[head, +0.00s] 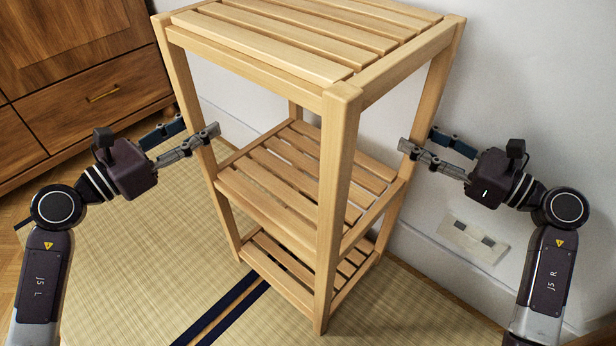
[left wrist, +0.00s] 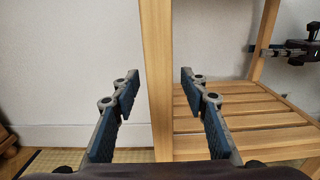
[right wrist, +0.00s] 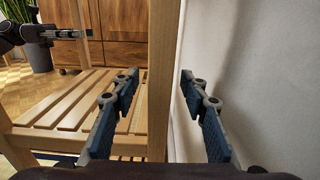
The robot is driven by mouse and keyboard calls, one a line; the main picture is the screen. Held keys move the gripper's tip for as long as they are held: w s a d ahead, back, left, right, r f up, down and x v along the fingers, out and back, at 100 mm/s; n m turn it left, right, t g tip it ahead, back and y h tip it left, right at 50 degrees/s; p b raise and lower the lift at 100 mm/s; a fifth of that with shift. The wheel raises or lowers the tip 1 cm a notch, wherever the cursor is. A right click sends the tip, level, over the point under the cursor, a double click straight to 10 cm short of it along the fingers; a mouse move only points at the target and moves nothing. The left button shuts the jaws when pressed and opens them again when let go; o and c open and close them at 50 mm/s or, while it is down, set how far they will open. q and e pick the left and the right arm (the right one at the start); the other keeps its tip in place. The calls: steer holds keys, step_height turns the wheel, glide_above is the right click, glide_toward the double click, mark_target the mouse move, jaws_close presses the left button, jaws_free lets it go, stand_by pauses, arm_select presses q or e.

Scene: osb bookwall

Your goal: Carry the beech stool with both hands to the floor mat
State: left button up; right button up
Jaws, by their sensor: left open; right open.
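The beech stool (head: 341,130) is a tall light-wood frame with a slatted top and two slatted shelves below. It stands upright on the floor in the middle of the head view. My left gripper (head: 198,127) is open around its left leg, just below the top; that leg (left wrist: 157,60) stands between the fingers in the left wrist view. My right gripper (head: 419,141) is open around the right leg; that leg (right wrist: 160,60) stands between the fingers in the right wrist view. Both legs show gaps to the fingers. No separate floor mat can be made out.
A brown wooden cabinet (head: 80,110) stands at the back left. A white wall (head: 530,80) with a socket plate (head: 472,239) is close behind and right. Open tatami lies front left.

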arm_select(q)
jaws_close()
arm_select(e)
jaws_close()
arm_select(q)
steer(key=shift+w+r, duration=0.1)
steer(key=shift+r, duration=0.25)
arm_select(e)
steer(key=shift+w+r, duration=0.1)
steer(key=shift+r, duration=0.2)
